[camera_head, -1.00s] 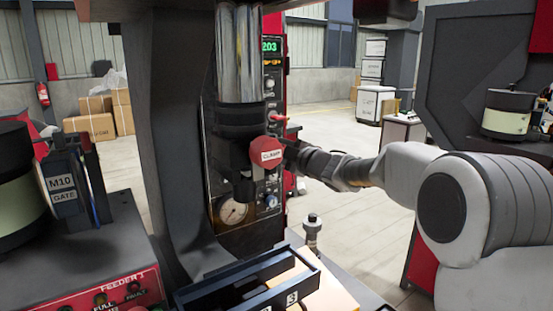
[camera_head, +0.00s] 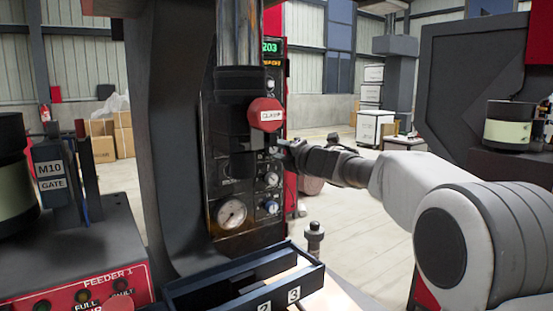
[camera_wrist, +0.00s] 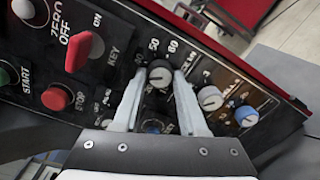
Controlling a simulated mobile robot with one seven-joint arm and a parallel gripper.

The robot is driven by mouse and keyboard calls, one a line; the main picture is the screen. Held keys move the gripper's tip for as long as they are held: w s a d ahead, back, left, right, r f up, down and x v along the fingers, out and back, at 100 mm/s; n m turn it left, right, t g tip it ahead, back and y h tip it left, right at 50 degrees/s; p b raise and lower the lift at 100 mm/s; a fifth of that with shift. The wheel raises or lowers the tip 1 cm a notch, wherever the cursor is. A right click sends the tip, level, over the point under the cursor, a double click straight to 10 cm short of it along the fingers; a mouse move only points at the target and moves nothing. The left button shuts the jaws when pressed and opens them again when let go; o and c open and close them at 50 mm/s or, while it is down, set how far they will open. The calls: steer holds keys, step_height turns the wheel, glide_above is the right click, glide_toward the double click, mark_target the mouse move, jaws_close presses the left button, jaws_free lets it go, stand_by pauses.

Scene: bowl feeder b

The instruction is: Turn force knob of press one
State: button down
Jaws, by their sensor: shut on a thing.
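The dark control panel of the press (camera_head: 222,185) stands behind the press column, with a green 203 display at its top. In the head view, my gripper (camera_head: 282,147) is at the panel's right edge, just below the red CLAMP ball (camera_head: 265,114); the knob is not clear there.
Beside the held knob are a grey knob (camera_wrist: 210,97) and a blue knob (camera_wrist: 246,115). A red switch (camera_wrist: 84,52) and red stop button (camera_wrist: 57,97) are to its left. A blue-black tray (camera_head: 240,268) is below. Open floor lies behind my arm.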

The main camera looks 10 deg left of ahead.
steer(key=shift+n+b, duration=0.65)
steer(key=shift+n, duration=0.45)
steer(key=shift+c, duration=2.2)
jaws_free()
steer(key=v, duration=1.7)
steer(key=shift+d+f, duration=0.15)
steer(key=shift+f, duration=0.05)
steer(key=shift+s, duration=0.15)
